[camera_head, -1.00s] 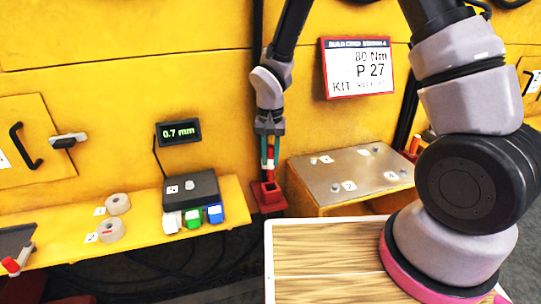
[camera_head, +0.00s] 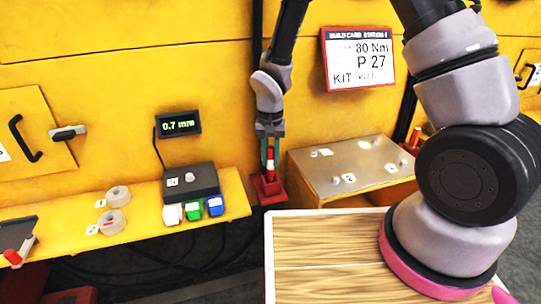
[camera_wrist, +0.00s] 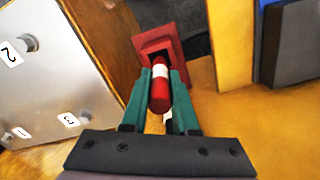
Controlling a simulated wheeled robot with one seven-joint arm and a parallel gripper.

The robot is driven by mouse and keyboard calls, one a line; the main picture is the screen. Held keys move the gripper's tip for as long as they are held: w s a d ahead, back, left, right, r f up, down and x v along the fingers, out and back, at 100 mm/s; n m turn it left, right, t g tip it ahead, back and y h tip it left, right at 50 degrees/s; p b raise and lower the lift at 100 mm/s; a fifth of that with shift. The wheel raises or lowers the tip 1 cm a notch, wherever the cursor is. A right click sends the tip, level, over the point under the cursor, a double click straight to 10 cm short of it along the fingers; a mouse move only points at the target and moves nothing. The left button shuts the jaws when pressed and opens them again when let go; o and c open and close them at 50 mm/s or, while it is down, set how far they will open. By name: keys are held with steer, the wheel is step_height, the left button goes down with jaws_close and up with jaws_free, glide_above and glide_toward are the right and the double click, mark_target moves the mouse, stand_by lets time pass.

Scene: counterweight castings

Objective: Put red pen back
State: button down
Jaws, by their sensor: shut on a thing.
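My gripper (camera_head: 270,152) is shut on the red pen (camera_wrist: 160,100), which has a white band. The pen stands roughly upright between the two green fingers. The red holder (camera_head: 269,191), a square block with a dark opening, lies right below the pen. In the wrist view, the holder (camera_wrist: 174,44) is just beyond the fingertips and the pen's far end overlaps its opening. I cannot tell how far the pen's end is inside it.
A metal-topped box (camera_head: 340,172) with numbered pegs stands close right of the holder. A yellow shelf (camera_head: 140,222) on the left bears tape rolls (camera_head: 117,196), a dark box (camera_head: 192,180) and coloured blocks. A wooden tabletop (camera_head: 325,250) is in front.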

mark_target(271, 177)
steer(key=shift+f, duration=1)
steer(key=shift+f, duration=0.65)
stand_by(0.6)
steer(key=c, duration=0.6)
jaws_free()
step_height(271, 177, up, 18)
stand_by(0.5)
steer(key=shift+f, duration=0.1)
